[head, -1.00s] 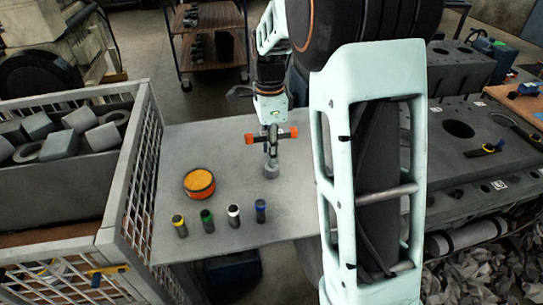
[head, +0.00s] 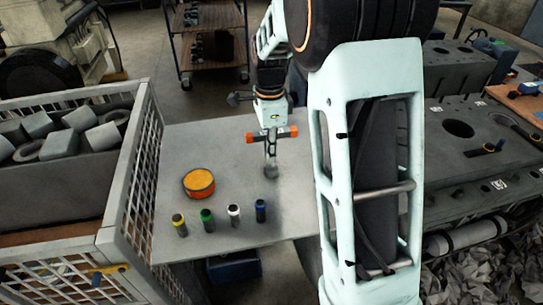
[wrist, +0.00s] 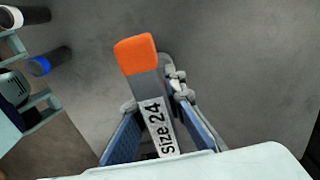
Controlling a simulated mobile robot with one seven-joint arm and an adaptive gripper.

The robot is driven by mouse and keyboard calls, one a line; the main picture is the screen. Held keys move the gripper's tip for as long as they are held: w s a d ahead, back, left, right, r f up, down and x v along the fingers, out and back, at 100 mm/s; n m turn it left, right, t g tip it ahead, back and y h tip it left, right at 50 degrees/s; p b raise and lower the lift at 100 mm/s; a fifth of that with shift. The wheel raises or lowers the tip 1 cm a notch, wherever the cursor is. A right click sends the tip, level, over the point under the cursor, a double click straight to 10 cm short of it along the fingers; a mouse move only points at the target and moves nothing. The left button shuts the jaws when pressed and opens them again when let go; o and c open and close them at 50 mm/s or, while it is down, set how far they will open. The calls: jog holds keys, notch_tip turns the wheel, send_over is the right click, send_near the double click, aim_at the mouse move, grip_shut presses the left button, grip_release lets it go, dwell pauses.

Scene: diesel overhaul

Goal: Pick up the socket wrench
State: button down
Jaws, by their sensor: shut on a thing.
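The socket wrench (head: 270,160) is grey with a T-shaped handle and orange ends. In the head view it stands roughly upright, slightly tilted, over the grey table. I cannot tell whether its lower end touches the table. My gripper (head: 270,132) comes from above and is shut on the wrench near its crossbar. In the wrist view the wrench (wrist: 137,55) shows one orange end and a "Size 24" label between the fingers of my gripper (wrist: 156,103). The lower part of the wrench is largely hidden there.
Several colour-banded sockets (head: 234,214) stand in a row near the table's (head: 225,150) front edge. An orange round tin (head: 199,183) is behind them. A mesh crate (head: 135,180) with metal parts borders the left. Engine blocks (head: 465,150) stand at the right.

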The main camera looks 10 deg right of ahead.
jog(key=shift+w+r, duration=0.1)
jog(key=shift+r, duration=0.45)
notch_tip(320, 180, up, 2)
jog(key=shift+d+r, duration=0.15)
jog(key=shift+r, duration=0.1)
jog(key=s+d+r+b, duration=0.1)
jog(key=s+d+r, duration=0.6)
jog(key=d, duration=0.5)
notch_tip(320, 180, up, 2)
jog(key=shift+r, duration=0.2)
jog(key=c, duration=2.6)
grip_release()
grip_shut()
